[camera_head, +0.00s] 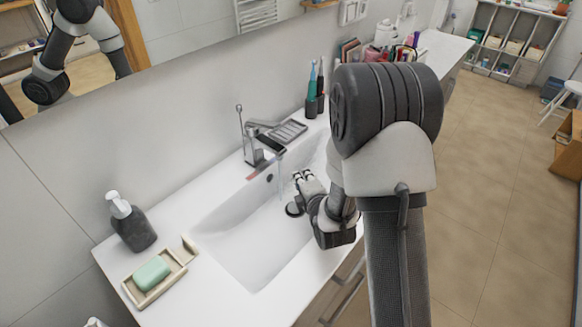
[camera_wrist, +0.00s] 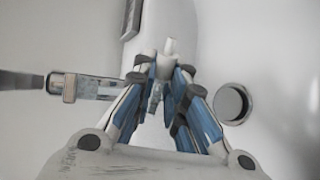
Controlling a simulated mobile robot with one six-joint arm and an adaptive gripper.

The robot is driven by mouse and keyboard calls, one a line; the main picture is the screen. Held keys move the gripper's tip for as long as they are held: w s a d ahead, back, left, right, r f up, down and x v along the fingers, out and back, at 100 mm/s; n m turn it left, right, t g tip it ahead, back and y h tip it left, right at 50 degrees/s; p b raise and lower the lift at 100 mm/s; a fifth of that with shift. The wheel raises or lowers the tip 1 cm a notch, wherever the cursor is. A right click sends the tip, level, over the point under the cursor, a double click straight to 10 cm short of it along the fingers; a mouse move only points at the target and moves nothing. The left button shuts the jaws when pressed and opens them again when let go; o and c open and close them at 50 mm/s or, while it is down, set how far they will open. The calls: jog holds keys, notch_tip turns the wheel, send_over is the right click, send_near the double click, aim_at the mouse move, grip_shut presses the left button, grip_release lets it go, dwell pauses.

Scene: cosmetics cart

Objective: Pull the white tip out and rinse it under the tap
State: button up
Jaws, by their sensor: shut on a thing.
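My gripper (camera_head: 301,176) is low inside the white basin (camera_head: 240,240), close below and right of the tap (camera_head: 262,145). In the wrist view my gripper (camera_wrist: 165,72) is shut on a small white tip (camera_wrist: 168,62), which has a narrow end sticking out beyond the fingertips. The tap spout (camera_wrist: 62,84) shows at the left of the wrist view. A faint clear stream of water (camera_head: 281,178) seems to fall from the tap beside my fingers. Whether it touches the tip is unclear.
A round hole (camera_wrist: 232,103) lies right of my fingers in the wrist view. A soap dispenser (camera_head: 130,222) and a soap dish with green soap (camera_head: 152,273) stand left of the basin. A toothbrush holder (camera_head: 315,104) stands behind it. The basin's left part is clear.

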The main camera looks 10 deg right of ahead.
jog(key=s+d+r+p, duration=0.1)
jog(key=s+r, duration=0.3)
jog(key=r, duration=0.1)
jog(key=shift+s+d, duration=0.25)
jog(key=shift+s, duration=0.05)
jog(key=shift+f, duration=0.1)
dwell(0.6)
